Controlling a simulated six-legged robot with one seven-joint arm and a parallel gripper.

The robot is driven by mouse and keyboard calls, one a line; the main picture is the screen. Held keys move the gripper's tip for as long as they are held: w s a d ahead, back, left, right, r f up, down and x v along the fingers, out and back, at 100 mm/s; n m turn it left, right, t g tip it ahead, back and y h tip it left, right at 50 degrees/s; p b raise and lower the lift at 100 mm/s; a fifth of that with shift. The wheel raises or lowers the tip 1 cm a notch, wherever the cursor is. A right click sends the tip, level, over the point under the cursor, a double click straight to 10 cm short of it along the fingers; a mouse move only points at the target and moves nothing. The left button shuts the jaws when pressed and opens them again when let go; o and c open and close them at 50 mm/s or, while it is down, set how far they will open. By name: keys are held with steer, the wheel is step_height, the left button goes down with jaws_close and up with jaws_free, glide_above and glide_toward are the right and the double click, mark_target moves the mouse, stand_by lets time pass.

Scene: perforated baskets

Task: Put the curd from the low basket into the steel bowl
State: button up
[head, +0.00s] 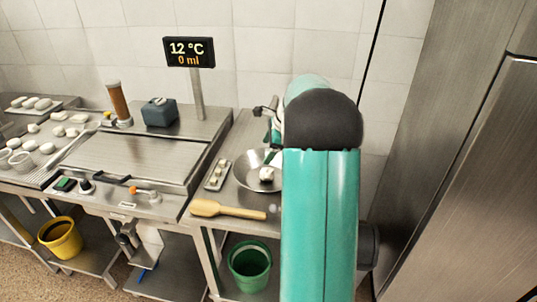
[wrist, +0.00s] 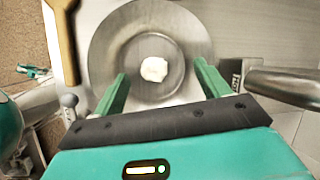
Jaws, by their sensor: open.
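The steel bowl (head: 243,180) stands on the counter, partly hidden behind my arm in the head view. In the wrist view the bowl (wrist: 193,35) lies beneath my gripper. A white lump of curd (wrist: 154,69) rests in the middle of the bowl; it also shows in the head view (head: 266,174). My gripper (wrist: 160,80) is open above the bowl, with its two green fingers apart on either side of the curd and not touching it.
A wooden paddle (head: 228,209) lies in front of the bowl, and a small tray (head: 217,174) lies to its left. A green bucket (head: 250,265) stands below. A steel cabinet (head: 480,170) bounds the right.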

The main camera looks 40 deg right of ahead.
stand_by(0.4)
steer(key=s+a+r+n, duration=0.2)
steer(key=a+r+n, duration=0.2)
steer(key=a, duration=0.3)
steer(key=s+a+r+n+h, duration=0.1)
steer(key=s+a+r+n, duration=0.15)
steer(key=a, duration=0.45)
steer(key=s+a+r+n, duration=0.2)
steer(key=a+r+n, duration=0.25)
steer(key=a, duration=0.35)
steer(key=s+a+f+n+h, duration=0.1)
steer(key=s+a+n, duration=1.3)
steer(key=s, duration=0.3)
steer(key=shift+s+a+n+t, duration=0.25)
steer(key=shift+a+n+t, duration=0.05)
steer(key=shift+a+t, duration=0.15)
steer(key=shift+c, duration=0.4)
steer(key=c, duration=0.7)
steer(key=shift+d, duration=0.15)
steer(key=shift+c, duration=0.3)
